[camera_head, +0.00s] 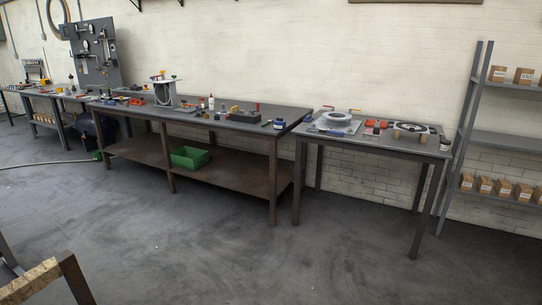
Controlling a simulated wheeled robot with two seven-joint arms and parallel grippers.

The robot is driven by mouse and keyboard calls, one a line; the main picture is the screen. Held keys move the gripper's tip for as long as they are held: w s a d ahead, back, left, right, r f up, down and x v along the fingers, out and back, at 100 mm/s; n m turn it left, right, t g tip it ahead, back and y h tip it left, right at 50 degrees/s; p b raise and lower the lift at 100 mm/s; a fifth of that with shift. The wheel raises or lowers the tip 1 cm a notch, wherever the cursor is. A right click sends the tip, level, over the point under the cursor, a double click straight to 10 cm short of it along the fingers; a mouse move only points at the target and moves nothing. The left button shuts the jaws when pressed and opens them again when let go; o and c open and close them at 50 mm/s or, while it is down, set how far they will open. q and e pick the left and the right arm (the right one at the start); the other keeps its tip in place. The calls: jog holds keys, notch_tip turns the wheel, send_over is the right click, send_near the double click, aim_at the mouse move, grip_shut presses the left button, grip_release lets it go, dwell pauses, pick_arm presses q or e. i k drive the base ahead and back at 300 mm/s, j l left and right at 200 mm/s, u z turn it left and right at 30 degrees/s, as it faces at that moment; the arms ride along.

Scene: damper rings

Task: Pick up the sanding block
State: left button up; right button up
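I cannot pick out the sanding block with certainty; the small things on the tables are too small to tell apart. On the right-hand table (352,141) lie a tan block-like piece (410,127), an orange-red item (375,124), a round grey ring-shaped part (338,117) and a dark panel with a ring on it. The long workbench (228,124) to its left holds several small tools, bottles and a grey box-like item (244,116). Neither of my grippers is in view.
A green crate (189,157) sits on the workbench's lower shelf. A grey rack (500,137) with cardboard boxes stands at the right. A tool panel (93,50) rises at the back left. A chipboard-topped frame (32,280) shows bottom left. The middle floor is clear.

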aim_at(308, 119)
jog(key=i, duration=2.6)
